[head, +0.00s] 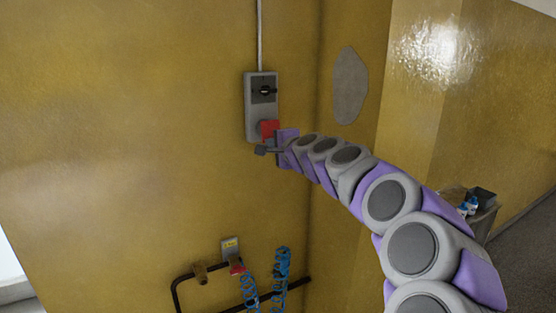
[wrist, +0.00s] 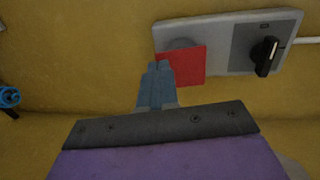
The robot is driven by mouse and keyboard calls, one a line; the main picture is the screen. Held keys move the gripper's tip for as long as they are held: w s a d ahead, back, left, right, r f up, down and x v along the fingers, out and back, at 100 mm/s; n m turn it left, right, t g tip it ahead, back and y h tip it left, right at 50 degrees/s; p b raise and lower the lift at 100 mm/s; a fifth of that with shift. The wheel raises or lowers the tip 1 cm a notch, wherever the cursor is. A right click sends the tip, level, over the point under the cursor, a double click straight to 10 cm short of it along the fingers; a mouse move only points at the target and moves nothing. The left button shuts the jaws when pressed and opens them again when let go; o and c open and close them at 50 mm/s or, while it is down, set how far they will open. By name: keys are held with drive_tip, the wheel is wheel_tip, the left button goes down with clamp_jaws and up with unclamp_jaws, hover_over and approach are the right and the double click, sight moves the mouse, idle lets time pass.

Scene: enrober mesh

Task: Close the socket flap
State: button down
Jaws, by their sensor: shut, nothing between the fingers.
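A grey socket box (head: 258,104) is mounted on the yellow wall, with a black rotary switch (head: 264,91) in its upper part. A red flap (head: 269,130) sits at the lower part of the box. In the wrist view the red flap (wrist: 184,66) stands in front of a round grey socket (wrist: 181,44), partly covering it; the flap's exact angle is hard to tell. Nothing is held.
A conduit (head: 260,35) runs up from the box. Below are a black pipe rail (head: 178,285), a small grey box with a yellow label (head: 231,247) and coiled blue hoses (head: 282,265). A bin (head: 480,210) stands at right. The wall left of the box is clear.

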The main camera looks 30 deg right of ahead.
drive_tip(key=shift+w+d+f+t+b, duration=0.25)
drive_tip(key=shift+d+f+b, duration=0.05)
drive_tip(key=shift+d+b, duration=0.3)
drive_tip(key=shift+w+d+f+t+b, duration=0.3)
drive_tip(key=shift+d+b, duration=0.15)
drive_tip(key=shift+b, duration=0.2)
drive_tip(key=shift+s+f, duration=0.1)
